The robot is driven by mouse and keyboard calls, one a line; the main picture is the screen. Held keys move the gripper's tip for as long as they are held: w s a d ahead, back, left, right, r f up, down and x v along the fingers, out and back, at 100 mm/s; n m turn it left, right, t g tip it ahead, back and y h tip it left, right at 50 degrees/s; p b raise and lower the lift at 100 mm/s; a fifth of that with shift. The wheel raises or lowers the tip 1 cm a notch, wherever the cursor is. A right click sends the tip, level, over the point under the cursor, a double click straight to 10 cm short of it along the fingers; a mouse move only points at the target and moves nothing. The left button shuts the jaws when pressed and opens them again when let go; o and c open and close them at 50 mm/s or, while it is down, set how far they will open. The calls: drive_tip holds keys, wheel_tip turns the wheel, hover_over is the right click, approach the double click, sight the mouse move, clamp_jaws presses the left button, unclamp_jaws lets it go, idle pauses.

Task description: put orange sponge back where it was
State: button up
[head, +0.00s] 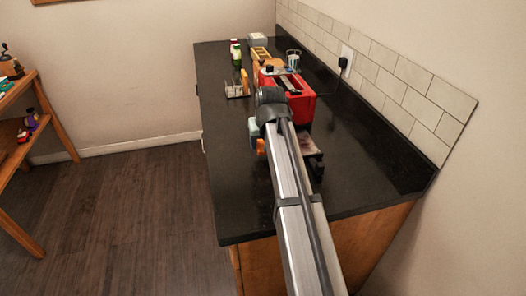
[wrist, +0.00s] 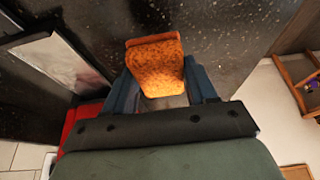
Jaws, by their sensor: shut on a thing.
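The orange sponge (wrist: 155,65) is between the two blue-grey fingers of my gripper (wrist: 161,82) in the wrist view. My gripper is shut on it, and its far end sticks out past the fingertips over the black worktop. In the head view a small orange part of the sponge (head: 261,147) shows beside my gripper (head: 256,138), left of my arm. My arm hides much of the gripper there. I cannot tell the sponge's exact height above the worktop.
A red container (head: 301,104) stands just beyond my gripper. A small rack (head: 236,91), a green bottle (head: 237,57) and several boxes are farther back. A flat, pale-edged thing (head: 307,145) lies right of my arm. The worktop (head: 226,150) is clear on the left.

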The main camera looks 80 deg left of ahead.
sight(262, 160)
drive_tip(key=shift+f, duration=2.1)
drive_tip(key=shift+f, duration=0.25)
drive_tip(key=o, duration=1)
drive_tip(key=shift+f, duration=0.15)
drive_tip(key=shift+s+d, duration=0.1)
drive_tip(key=shift+s+f, duration=0.1)
drive_tip(key=shift+f, duration=0.05)
drive_tip(key=shift+r, duration=0.3)
drive_tip(key=v, duration=1.2)
drive_tip(key=shift+w+r, duration=0.2)
drive_tip(key=shift+r, duration=0.05)
